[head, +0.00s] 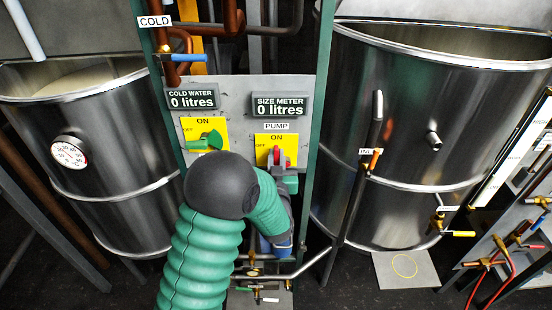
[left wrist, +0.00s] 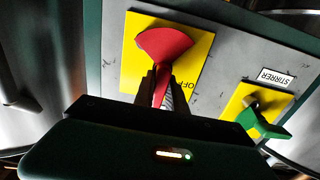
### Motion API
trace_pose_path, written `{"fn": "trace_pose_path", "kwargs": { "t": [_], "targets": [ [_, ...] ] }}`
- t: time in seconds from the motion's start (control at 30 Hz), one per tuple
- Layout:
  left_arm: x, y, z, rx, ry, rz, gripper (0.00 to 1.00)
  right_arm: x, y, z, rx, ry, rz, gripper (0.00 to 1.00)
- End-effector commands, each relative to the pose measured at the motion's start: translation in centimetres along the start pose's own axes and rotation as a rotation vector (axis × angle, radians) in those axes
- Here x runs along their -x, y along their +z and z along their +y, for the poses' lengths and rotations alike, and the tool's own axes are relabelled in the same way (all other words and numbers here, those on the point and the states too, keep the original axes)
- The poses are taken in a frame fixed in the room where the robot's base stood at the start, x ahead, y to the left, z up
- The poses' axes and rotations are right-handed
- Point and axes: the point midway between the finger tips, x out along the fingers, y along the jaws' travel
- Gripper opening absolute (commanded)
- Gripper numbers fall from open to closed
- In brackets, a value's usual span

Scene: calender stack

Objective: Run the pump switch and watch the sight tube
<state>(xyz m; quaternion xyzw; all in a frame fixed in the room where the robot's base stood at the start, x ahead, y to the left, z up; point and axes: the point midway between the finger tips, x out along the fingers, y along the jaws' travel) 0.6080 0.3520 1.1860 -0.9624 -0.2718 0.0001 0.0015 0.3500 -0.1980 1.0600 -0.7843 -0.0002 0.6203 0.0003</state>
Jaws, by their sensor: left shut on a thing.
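The red pump switch (head: 276,154) sits on a yellow ON/OFF plate (head: 263,141) under the PUMP label (head: 277,126). In the left wrist view the red switch (left wrist: 163,45) shows large, its wide end away from my gripper. My left gripper (left wrist: 160,86) is shut on its narrow end. In the head view my left gripper (head: 281,170) is at the switch, partly behind my green arm. I cannot tell from these frames whether the switch is at ON or OFF. I cannot pick out the sight tube for sure. My right gripper is not in view.
A green switch (head: 206,141) sits left of the pump switch. The cold water display (head: 192,99) and size meter (head: 281,105) both read 0 litres. Steel tanks stand at left (head: 100,130) and right (head: 400,130). A pipe with a valve (head: 371,158) stands before the right tank.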

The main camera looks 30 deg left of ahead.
Motion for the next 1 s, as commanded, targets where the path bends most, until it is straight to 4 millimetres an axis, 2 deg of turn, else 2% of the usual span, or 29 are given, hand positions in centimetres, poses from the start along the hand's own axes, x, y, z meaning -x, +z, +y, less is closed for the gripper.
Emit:
{"fn": "trace_pose_path", "kwargs": {
  "t": [0.47, 0.5, 0.63, 1.0],
  "targets": [
    [-0.09, -0.24, 0.07, -0.011, 0.001, 0.006, 0.0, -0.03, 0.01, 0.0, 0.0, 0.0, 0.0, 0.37],
    [-0.09, -0.23, 0.08, -0.011, 0.001, 0.005, 0.2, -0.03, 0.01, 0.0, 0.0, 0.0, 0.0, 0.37],
    [-0.06, -0.16, 0.06, -0.012, 0.001, 0.004, 0.37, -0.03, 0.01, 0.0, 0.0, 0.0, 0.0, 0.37],
    [-0.03, -0.09, -0.01, -0.011, 0.001, 0.003, 0.38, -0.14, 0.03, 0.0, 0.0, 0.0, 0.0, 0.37]
  ]
}}
